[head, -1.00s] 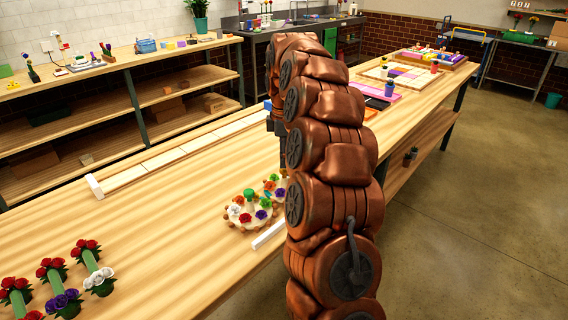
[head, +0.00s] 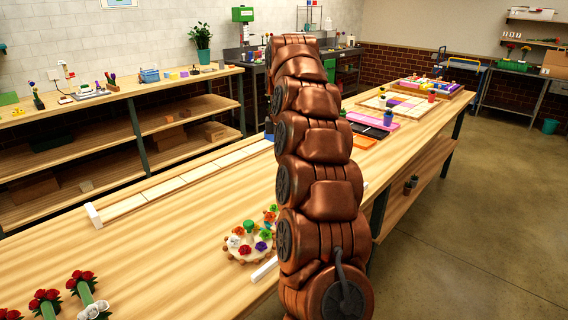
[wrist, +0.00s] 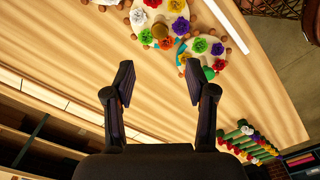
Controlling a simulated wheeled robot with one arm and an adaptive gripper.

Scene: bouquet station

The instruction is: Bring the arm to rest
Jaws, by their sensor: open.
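My gripper (wrist: 154,82) is open in the wrist view, its two dark fingers spread apart with nothing between them. It hangs above the wooden worktable (wrist: 255,90), which lies beneath it. My copper-coloured arm stands upright in the middle of the head view, in front of the table. The gripper itself is hidden behind the arm in that view.
A round board of coloured flowers (head: 247,254) lies on the table left of my arm. Rows of red and white roses (head: 82,283) are at the lower left. A long white strip (head: 165,188) runs along the table's back edge. Wooden shelves (head: 70,145) stand behind, with open floor at right.

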